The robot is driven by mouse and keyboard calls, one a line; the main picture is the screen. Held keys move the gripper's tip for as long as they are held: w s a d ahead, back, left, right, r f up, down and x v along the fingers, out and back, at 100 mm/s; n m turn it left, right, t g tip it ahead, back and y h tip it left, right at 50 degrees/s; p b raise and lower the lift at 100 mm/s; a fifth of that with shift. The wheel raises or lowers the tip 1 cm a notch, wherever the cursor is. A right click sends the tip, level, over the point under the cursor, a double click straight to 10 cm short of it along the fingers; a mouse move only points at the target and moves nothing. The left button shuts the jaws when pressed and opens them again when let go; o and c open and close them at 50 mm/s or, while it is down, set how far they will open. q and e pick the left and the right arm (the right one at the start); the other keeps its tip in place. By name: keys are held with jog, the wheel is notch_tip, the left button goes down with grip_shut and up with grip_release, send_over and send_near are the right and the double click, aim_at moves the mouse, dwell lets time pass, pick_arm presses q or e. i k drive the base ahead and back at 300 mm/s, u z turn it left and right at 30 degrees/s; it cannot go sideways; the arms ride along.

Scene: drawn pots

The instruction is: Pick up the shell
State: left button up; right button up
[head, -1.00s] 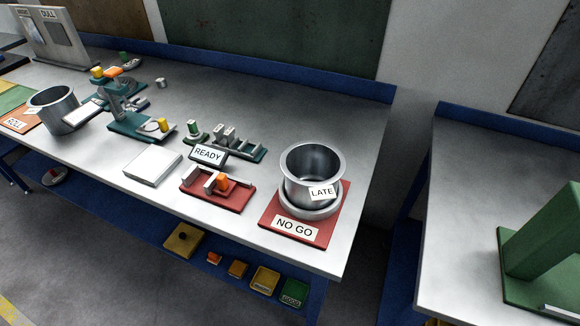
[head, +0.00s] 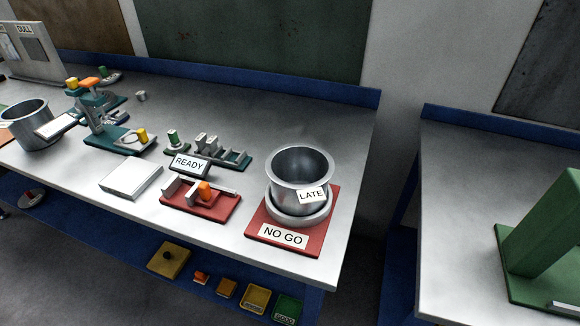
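Two open metal pots that look like shells stand on the grey bench. One silver pot (head: 298,180) is at the right, with a "LATE" tag (head: 311,196) on its front. It sits upright on or in a wider metal ring (head: 287,216) on a red "NO GO" plate (head: 318,232). Another metal pot (head: 33,132) stands at the far left, a pale card (head: 57,126) beside it. The frames do not show which pot is the shell. Neither of my grippers is in view.
A red fixture (head: 190,205), a white block (head: 131,179), a "READY" sign (head: 189,164) and teal fixtures (head: 122,141) stand left of the right pot. A second bench (head: 455,200) with a green stand (head: 550,240) is at the right, across a gap. Small trays (head: 256,298) lie below.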

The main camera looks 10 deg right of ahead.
aim_at(300, 174)
jog(key=z, duration=3.5)
jog(key=k, duration=1.5)
jog(key=u, duration=1.25)
jog(key=i, duration=0.5)
